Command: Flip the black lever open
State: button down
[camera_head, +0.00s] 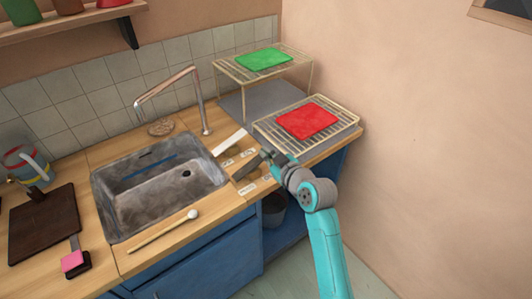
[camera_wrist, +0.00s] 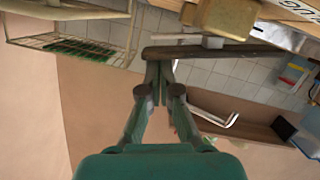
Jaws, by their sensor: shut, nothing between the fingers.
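The black lever (camera_head: 248,167) is a dark flat bar on the counter right of the sink, among small white labels. In the wrist view the black lever (camera_wrist: 225,51) is a long dark bar running across the picture just beyond my fingertips. My gripper (camera_head: 268,155) is at the lever's right end in the head view. In the wrist view my gripper (camera_wrist: 160,70) has its fingers together, with nothing between them. The fingertips overlap the bar's near end in the picture; I cannot tell whether they touch it.
A white lever (camera_head: 230,142) lies behind the black one. A wire rack with a red slab (camera_head: 307,121) stands to the right, and another with a green slab (camera_head: 263,59) behind. The sink (camera_head: 160,184), tall faucet (camera_head: 204,110) and white-headed mallet (camera_head: 192,214) are to the left.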

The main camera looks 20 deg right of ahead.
jog(key=shift+w+d+f+m, duration=0.1)
jog(key=shift+d+f+m, duration=0.1)
jog(key=shift+m, duration=0.2)
jog(key=shift+w+d+f+m+g+y, duration=0.1)
jog(key=shift+d+f+m+g+y, duration=0.3)
jog(key=shift+m, duration=0.6)
jog(key=shift+w+d+f+m+y, duration=0.15)
jog(key=shift+f+m+y, duration=0.2)
jog(key=shift+f+m, duration=0.25)
jog(key=shift+s+d+f+m+y, duration=0.15)
jog(key=shift+f+m+y, duration=0.25)
jog(key=shift+m, duration=0.4)
jog(key=shift+w, duration=0.1)
